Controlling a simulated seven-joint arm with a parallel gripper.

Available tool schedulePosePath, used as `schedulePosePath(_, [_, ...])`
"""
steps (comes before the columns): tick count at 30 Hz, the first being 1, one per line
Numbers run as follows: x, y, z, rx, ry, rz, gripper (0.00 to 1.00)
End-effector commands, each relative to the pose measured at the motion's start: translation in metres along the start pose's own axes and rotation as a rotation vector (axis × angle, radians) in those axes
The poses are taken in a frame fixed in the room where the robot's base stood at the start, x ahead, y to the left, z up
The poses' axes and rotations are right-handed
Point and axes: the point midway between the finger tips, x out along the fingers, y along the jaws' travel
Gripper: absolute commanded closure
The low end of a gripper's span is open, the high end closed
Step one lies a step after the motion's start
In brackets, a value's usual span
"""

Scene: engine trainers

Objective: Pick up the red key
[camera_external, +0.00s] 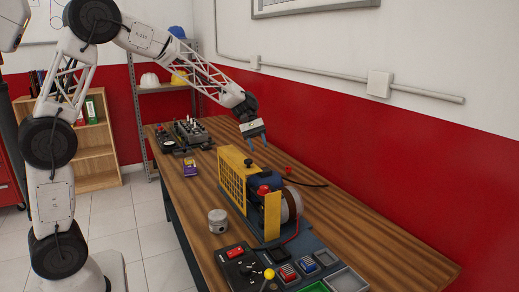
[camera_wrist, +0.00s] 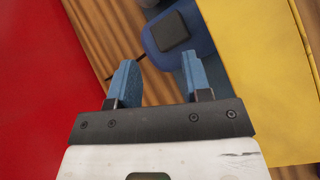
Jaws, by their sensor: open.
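A small red piece (camera_external: 288,169) shows beside the far side of the engine trainer, near a black cable; it may be the red key, but it is too small to tell. A red knob-like part (camera_external: 263,190) sits on top of the trainer. My gripper (camera_external: 257,142) is above the far end of the trainer, pointing down, apart from both red parts. In the wrist view its blue fingers (camera_wrist: 160,80) are spread with nothing between them. I make out no key in the wrist view.
The engine trainer (camera_external: 232,183) has a yellow guard and a blue motor (camera_wrist: 172,38). A metal cylinder (camera_external: 217,221) and a control panel (camera_external: 245,272) are in front. More equipment (camera_external: 190,132) stands at the far end. The red wall (camera_external: 400,165) borders the wooden table (camera_external: 385,245).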

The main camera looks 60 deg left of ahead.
Motion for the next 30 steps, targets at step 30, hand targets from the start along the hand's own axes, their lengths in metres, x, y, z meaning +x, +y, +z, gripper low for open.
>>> schedulePosePath(30, [0.026, 0.070, -0.259, -0.496, -0.344, 0.235, 0.55])
